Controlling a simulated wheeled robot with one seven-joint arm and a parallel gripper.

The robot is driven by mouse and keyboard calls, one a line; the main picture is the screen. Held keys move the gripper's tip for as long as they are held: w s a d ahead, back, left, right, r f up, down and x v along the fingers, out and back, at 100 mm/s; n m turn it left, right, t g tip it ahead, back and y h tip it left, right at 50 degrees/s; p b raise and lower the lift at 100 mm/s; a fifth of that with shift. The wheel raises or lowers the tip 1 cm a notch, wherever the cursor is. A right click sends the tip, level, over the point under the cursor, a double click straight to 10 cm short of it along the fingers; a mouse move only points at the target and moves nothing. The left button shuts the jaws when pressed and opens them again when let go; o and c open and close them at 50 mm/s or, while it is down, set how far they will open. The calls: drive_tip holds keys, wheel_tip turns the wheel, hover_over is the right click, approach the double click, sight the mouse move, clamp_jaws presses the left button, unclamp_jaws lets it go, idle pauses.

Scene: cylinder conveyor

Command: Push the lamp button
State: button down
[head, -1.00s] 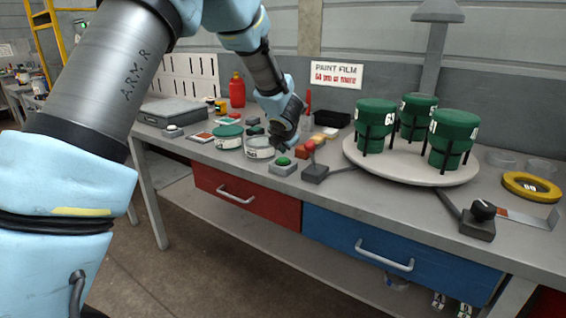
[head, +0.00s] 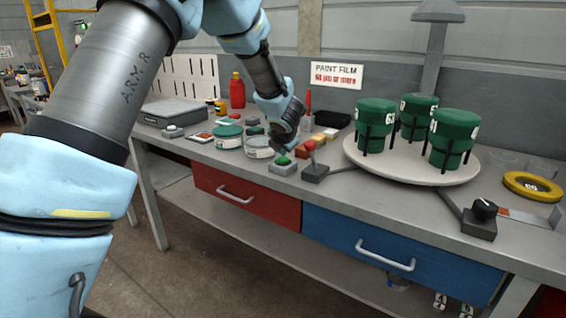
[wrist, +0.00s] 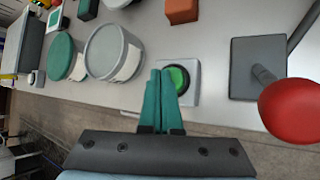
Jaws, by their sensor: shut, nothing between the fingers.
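A green push button (head: 283,161) sits on a small grey box near the front edge of the bench. The button also shows in the wrist view (wrist: 180,77), as a green disc with a dark ring. My gripper (head: 281,152) is directly above it, pointing down. In the wrist view the teal fingers (wrist: 163,72) are closed together with nothing between them, and they cover the left part of the button. I cannot tell whether the tips touch it. Another small button box (head: 173,131) stands farther left on the bench. A grey lamp-like hood (head: 438,12) stands at the back.
A red-knobbed lever (head: 310,146) on a grey base is close to the right of the button. Two round tins, one with a green lid (head: 229,132), stand left. A turntable (head: 365,163) with green canisters is farther right. Red and blue drawers are below.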

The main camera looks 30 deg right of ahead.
sight(282, 161)
drive_tip(key=shift+f+b, duration=0.45)
drive_tip(key=shift+f, duration=0.05)
idle(0.3)
drive_tip(key=shift+r+p, duration=0.95)
drive_tip(key=shift+r, duration=0.05)
wheel_tip(282, 161, up, 6)
drive_tip(key=p, duration=0.5)
drive_tip(key=shift+p, duration=0.3)
